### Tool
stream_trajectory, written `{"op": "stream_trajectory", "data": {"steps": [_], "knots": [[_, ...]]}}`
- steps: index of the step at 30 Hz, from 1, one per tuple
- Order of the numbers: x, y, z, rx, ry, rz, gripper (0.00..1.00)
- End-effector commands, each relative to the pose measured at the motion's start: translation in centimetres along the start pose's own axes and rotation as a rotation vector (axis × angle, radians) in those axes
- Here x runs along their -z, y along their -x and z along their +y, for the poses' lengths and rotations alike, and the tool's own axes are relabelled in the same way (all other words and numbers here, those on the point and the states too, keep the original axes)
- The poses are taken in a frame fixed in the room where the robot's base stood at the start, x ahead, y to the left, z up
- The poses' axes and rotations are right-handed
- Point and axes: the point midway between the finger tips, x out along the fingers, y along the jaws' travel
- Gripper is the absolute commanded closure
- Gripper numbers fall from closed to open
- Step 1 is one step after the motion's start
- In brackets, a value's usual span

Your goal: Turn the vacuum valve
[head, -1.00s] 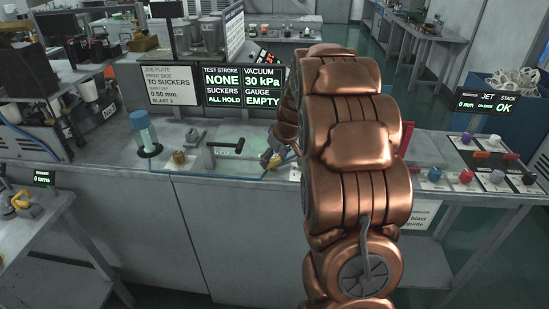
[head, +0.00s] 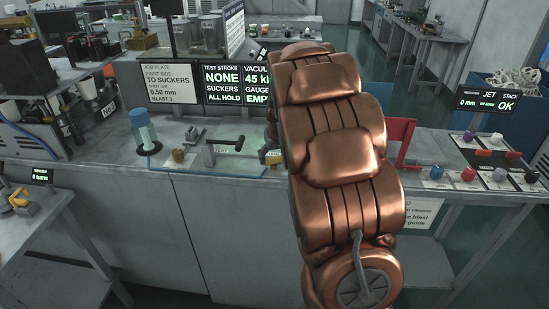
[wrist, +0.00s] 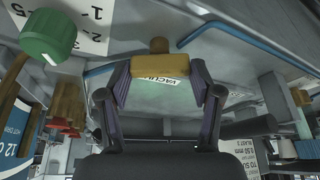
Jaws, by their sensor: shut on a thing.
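The vacuum valve, a brass-yellow block (wrist: 150,68) with a round brown knob, is at the top middle of the wrist view. My gripper (wrist: 160,74) is shut on it, one purple-padded finger on each side. In the head view my copper arm hides most of the gripper and valve. The vacuum display (head: 257,83) reads 45, its right part hidden by my arm. The panel beside it shows test stroke NONE and suckers ALL HOLD.
A blue-topped cylinder (head: 143,131) and a black-handled lever (head: 222,147) stand left of my arm on the bench. A red frame (head: 402,139) and several coloured knobs are to the right. A green knob (wrist: 49,36) is near the gripper in the wrist view.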

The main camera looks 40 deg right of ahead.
Motion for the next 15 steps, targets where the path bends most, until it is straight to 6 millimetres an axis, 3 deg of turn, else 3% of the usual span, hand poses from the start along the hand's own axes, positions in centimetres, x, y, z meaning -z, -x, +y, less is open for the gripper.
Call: {"op": "stream_trajectory", "data": {"steps": [15], "knots": [[0.09, -0.02, -0.16, -0.142, -0.338, 0.002, 0.70]]}}
